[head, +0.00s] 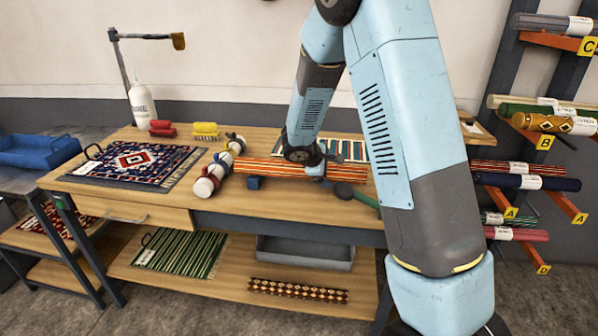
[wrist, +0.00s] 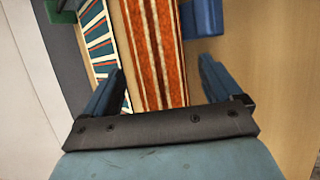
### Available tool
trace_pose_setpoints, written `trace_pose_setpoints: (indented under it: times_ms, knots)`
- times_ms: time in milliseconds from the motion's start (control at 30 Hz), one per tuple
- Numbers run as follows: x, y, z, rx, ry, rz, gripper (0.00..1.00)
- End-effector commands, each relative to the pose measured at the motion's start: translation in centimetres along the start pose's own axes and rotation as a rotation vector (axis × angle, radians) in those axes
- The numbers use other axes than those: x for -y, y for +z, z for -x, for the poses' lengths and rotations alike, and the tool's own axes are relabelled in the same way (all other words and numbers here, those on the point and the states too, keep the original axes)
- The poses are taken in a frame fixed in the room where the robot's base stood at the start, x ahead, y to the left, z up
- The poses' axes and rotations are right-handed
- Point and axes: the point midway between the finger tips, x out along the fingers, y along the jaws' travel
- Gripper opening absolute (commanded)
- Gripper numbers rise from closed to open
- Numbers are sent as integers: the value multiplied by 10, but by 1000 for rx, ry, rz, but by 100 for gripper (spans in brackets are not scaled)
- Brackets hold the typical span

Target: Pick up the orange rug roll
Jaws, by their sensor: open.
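The orange rug roll (head: 270,169), striped orange, cream and dark, lies lengthwise on the wooden workbench, raised on small blue blocks (head: 253,182). My gripper (head: 305,168) is at the roll, right of its middle, in the head view. In the wrist view the orange roll (wrist: 155,50) runs between the two fingers of my open gripper (wrist: 160,85). Gaps show on both sides of the roll, wider on the right. A blue block (wrist: 203,18) shows beside the roll. My arm covers part of the roll in the head view.
A flat patterned rug (head: 130,164) lies at the bench's left. A red-and-white roll (head: 218,172) lies left of the orange roll. A striped rug (head: 347,150) lies behind it. A rack with rolls (head: 540,122) is at right.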

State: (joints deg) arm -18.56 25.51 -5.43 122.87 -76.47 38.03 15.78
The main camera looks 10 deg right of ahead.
Motion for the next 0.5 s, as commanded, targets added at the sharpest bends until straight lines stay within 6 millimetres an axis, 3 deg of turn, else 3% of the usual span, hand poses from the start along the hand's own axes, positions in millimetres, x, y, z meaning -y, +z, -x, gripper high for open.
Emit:
trace_pose_setpoints:
  times_ms: [200,500]
  knots:
    - [0,1,-22,1,0,-1,92]
    - [0,1,-24,0,0,-2,89]
